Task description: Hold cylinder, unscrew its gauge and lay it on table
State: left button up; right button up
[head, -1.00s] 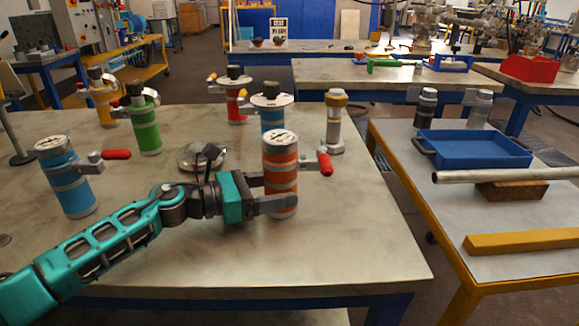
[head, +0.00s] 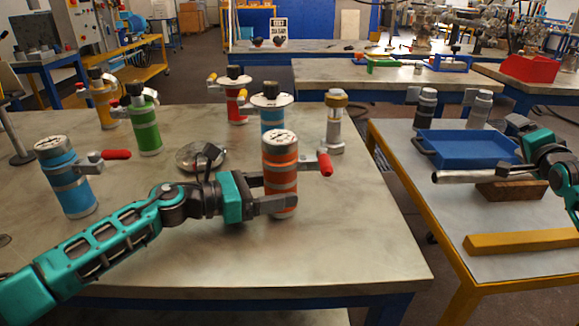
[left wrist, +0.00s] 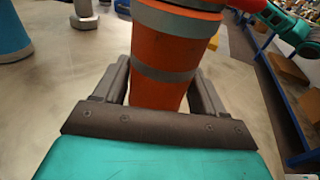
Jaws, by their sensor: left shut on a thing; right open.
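The orange cylinder (head: 281,180) with grey bands stands upright near the front right of the table. A round white-faced gauge (head: 280,137) sits on its top, and a red-handled valve sticks out to its right. My left gripper (head: 277,204) is shut around its lower body from the left. In the left wrist view the orange body (left wrist: 165,62) is between the two fingers; its gauge is out of that picture. My right gripper (head: 516,146) is open at the right, over the side bench near the blue tray and pipe, apart from the cylinder.
A blue cylinder (head: 66,178) with a gauge stands at left; green (head: 146,126), yellow and red vessels stand behind. A round metal flange (head: 200,157) lies behind my left wrist. The front of the table (head: 340,255) is clear. The side bench holds a blue tray (head: 470,150) and yellow bar.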

jog(key=w+a+r+n+g+y, duration=0.2)
jog(key=w+a+y, duration=0.1)
jog(key=a, duration=1.1)
jog(key=w+a+r+n+g+y, duration=0.2)
jog(key=w+a+g+y, duration=0.15)
jog(key=a, duration=0.95)
jog(key=w+a+r+n+g+y, duration=0.2)
jog(key=w+a+y, duration=0.15)
jog(key=a, duration=1.05)
jog(key=s+a+r+n+g, duration=0.2)
jog(key=s+a+r, duration=0.1)
jog(key=a, duration=0.4)
notch_tip(320, 180, up, 4)
jog(key=n+g+h, duration=0.6)
jog(key=g, duration=0.1)
send_over(280, 134)
jog(key=shift+a+f, duration=0.1)
jog(key=shift+f, duration=0.1)
jog(key=shift+s+f, duration=0.1)
jog(key=shift+f, duration=3.4)
